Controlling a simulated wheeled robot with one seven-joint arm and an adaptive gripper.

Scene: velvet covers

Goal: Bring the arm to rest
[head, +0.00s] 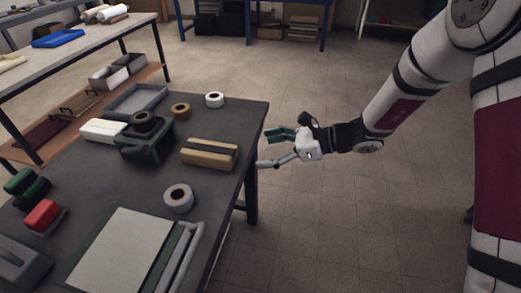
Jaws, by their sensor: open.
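My gripper (267,149) is at the right edge of the dark table (150,192), with its fingers pointing left toward it. The fingers are spread open, with nothing between them. My arm reaches in from the upper right of the head view, over the floor beside the table. I cannot tell whether the lower fingertip is over the table edge or just in front of it.
A tan box with a dark band (209,153) lies nearest my gripper. White (214,100), brown (180,110) and grey (178,198) rolls, a green holder (145,148) and a grey tray (137,100) stand on the table. The floor (340,215) right of it is clear.

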